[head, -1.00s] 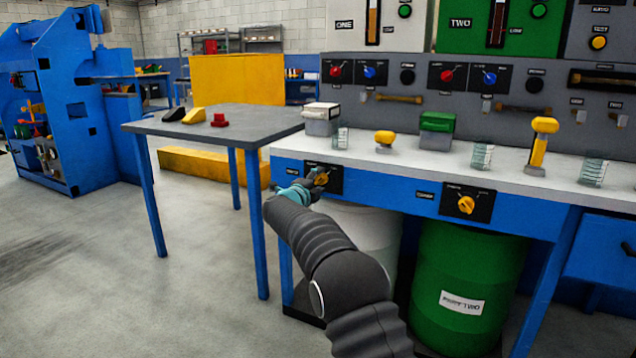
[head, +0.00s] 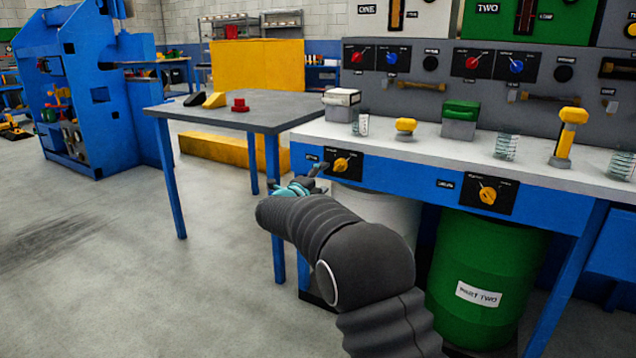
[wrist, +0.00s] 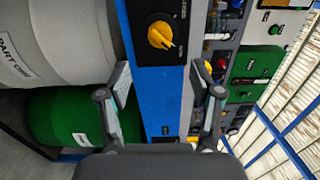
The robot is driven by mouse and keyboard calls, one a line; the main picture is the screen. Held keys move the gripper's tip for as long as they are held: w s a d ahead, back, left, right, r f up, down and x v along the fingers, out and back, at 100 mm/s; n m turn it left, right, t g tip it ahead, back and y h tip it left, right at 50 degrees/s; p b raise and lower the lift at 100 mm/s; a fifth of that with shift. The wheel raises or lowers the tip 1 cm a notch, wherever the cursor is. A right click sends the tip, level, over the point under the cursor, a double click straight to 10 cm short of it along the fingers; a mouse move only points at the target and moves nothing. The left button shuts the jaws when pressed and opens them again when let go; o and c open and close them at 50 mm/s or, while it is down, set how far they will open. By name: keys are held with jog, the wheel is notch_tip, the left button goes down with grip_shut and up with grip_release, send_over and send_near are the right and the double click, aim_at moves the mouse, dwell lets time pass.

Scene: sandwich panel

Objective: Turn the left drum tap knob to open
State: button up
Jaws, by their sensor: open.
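The left drum tap knob (head: 342,164) is yellow on a black plate (head: 329,155), on the blue front of the bench above the white drum (head: 375,212). In the wrist view the knob (wrist: 160,36) is in the upper middle, its narrow end toward the lower right of that picture. My gripper (head: 318,171) is just left of and in front of the knob, apart from it. In the wrist view my gripper (wrist: 166,84) has its two fingers spread wide, with nothing between them but the blue panel behind.
A second yellow knob (head: 488,195) sits to the right above the green drum (head: 482,280). A grey table (head: 262,121) with blue legs stands close on the left. Jars and boxes stand along the white bench top (head: 420,148). The floor at left is clear.

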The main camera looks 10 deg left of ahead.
jog(key=shift+v, duration=1.1)
